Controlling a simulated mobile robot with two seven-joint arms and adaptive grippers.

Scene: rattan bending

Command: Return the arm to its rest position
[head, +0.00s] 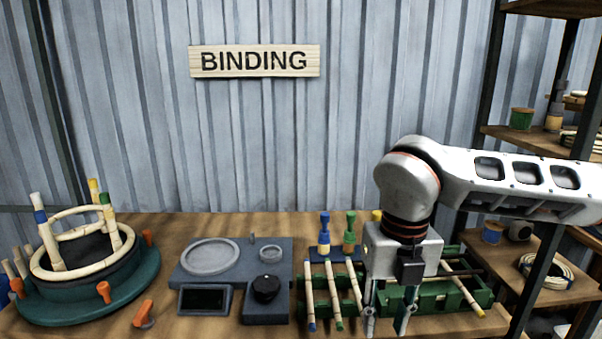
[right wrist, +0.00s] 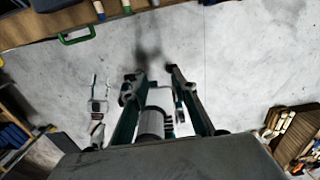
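My right arm (head: 520,185) reaches in from the right in the head view. Its gripper (head: 387,322) points down at the front of the workbench, in front of a green tray. In the right wrist view the two fingers of the gripper (right wrist: 156,72) stand apart with nothing between them, above pale floor (right wrist: 235,60). The gripper body hides part of the green tray and a yellow-topped piece behind it.
The wooden bench (head: 185,228) holds a green round jig (head: 85,290) with rattan rings at left, a grey station (head: 232,262) with a black knob, and the green tray (head: 432,297) with several rattan sticks. A shelf rack (head: 545,240) stands at right, near my arm.

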